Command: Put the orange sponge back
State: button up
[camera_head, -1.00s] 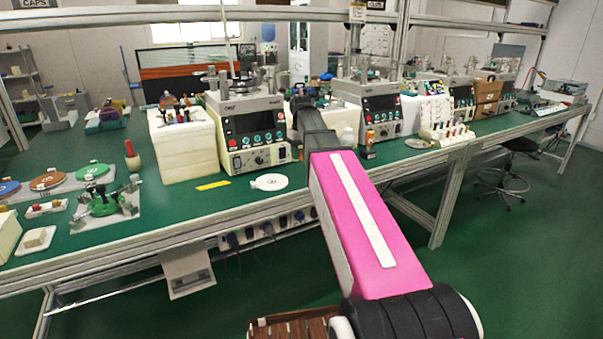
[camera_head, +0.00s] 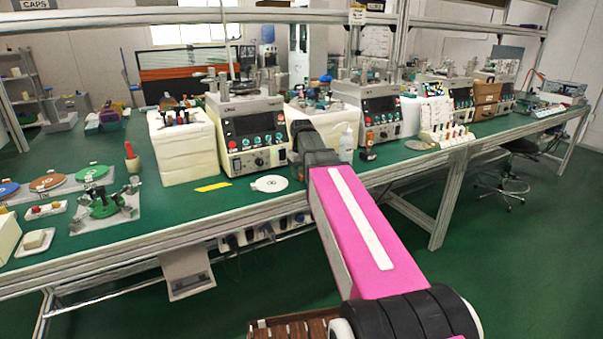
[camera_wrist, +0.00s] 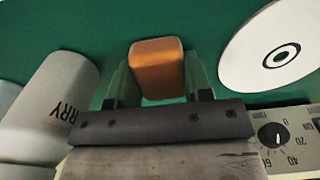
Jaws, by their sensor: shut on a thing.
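The orange sponge (camera_wrist: 157,62) shows in the wrist view as a rounded orange-brown block over the green bench top. My gripper (camera_wrist: 158,88) is shut on it, with one finger at each side of the sponge. In the head view my pink arm reaches over the bench edge, and its dark far end lies beside the front of a lapping machine (camera_head: 247,135). The fingers and the sponge cannot be made out in that view. Whether the sponge touches the bench is not clear.
In the wrist view a white disc (camera_wrist: 275,50) lies to the right and a grey-white bottle-like thing marked "RRY" (camera_wrist: 52,95) to the left. A dial panel (camera_wrist: 285,138) is at lower right. In the head view a white bottle (camera_head: 346,145) stands right of my arm.

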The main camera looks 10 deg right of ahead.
aim_at(302, 172)
jog(key=o, duration=1)
jog(key=shift+c, duration=0.2)
notch_tip(302, 172, up, 12)
jog(key=shift+r, duration=0.1)
